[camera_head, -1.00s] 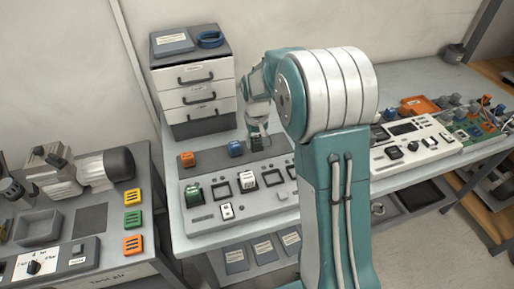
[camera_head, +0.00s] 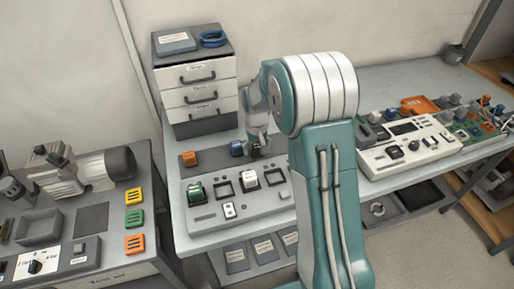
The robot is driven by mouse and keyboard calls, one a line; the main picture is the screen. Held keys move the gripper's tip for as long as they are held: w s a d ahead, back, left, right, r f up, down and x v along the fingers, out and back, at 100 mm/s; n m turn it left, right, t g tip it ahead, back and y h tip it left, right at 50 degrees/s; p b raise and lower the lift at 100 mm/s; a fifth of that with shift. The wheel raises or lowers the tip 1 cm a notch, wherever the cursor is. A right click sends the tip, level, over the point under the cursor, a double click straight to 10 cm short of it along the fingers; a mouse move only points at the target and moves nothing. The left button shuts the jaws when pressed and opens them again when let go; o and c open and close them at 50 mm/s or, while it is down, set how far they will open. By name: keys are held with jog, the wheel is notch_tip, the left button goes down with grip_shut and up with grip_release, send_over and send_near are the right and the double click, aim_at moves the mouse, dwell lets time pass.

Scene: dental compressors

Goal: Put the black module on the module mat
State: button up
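My gripper (camera_head: 258,146) points down at the back of the grey module panel (camera_head: 205,222) on the middle bench. It is small and partly merged with dark shapes, so its finger opening is unclear. A small dark shape at the fingertips, right of the blue module (camera_head: 236,148), may be the black module; I cannot tell whether it is gripped. An orange module (camera_head: 190,158) sits farther left in the same row. A flat dark square mat (camera_head: 91,218) lies bare on the left bench; it may be the module mat.
A drawer unit (camera_head: 195,90) stands behind the panel. The panel holds a green switch (camera_head: 196,192) and a white-black switch (camera_head: 249,180). Orange, green and yellow blocks line the left bench's right edge. A white console (camera_head: 405,145) stands at right. My arm hides the panel's right part.

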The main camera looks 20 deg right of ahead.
aim_at(257, 146)
jog(key=shift+r, duration=0.1)
notch_tip(257, 146, up, 12)
jog(key=s+a+r+t, duration=0.2)
jog(key=s+r+t, duration=0.1)
jog(key=s+r, duration=0.85)
jog(key=s+a+f+t, duration=0.1)
jog(key=s+t, duration=0.1)
jog(key=s, duration=1.5)
jog(key=shift+a+f+t, duration=0.15)
jog(key=shift+f+t, duration=0.15)
jog(key=shift+f, duration=0.1)
